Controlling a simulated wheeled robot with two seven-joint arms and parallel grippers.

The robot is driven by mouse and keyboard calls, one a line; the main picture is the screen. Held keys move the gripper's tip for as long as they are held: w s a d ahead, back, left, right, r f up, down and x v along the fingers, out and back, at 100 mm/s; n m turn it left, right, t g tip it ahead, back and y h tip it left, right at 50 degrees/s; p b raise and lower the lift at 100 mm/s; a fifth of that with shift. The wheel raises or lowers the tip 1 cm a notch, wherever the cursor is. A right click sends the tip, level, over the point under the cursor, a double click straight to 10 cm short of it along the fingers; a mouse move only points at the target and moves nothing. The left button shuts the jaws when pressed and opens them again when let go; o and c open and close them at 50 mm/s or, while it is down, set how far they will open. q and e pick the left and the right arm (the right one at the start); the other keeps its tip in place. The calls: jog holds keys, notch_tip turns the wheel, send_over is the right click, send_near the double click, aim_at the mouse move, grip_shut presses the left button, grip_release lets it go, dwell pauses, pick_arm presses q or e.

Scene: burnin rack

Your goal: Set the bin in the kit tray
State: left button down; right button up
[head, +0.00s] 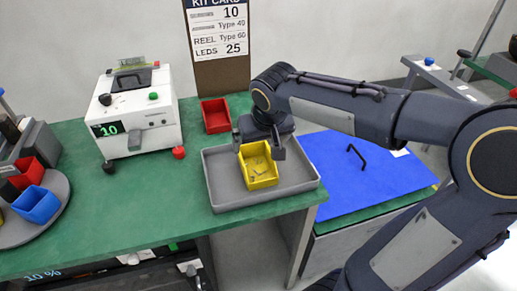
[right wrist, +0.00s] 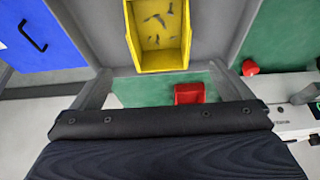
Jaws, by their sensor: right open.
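My left gripper is out of view.
A red bin (head: 215,115) stands on the green table behind the tray. A white tester (head: 140,115) stands to the left. A round carousel (head: 55,205) with red and blue bins is at far left. A blue panel with a black handle (head: 345,185) lies right of the tray.

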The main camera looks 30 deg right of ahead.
jog(key=s+a+f+y, duration=0.2)
jog(key=s+a, duration=0.1)
jog(key=s, duration=0.6)
jog(key=s+a+f+n+t+y, duration=0.1)
jog(key=s+a+f+y, duration=0.1)
jog(key=s, duration=0.8)
jog(key=shift+a+f+y, duration=0.25)
jog(key=shift+a+y, duration=0.25)
jog(key=shift+a, duration=0.4)
notch_tip(320, 180, up, 3)
jog(key=p, duration=0.3)
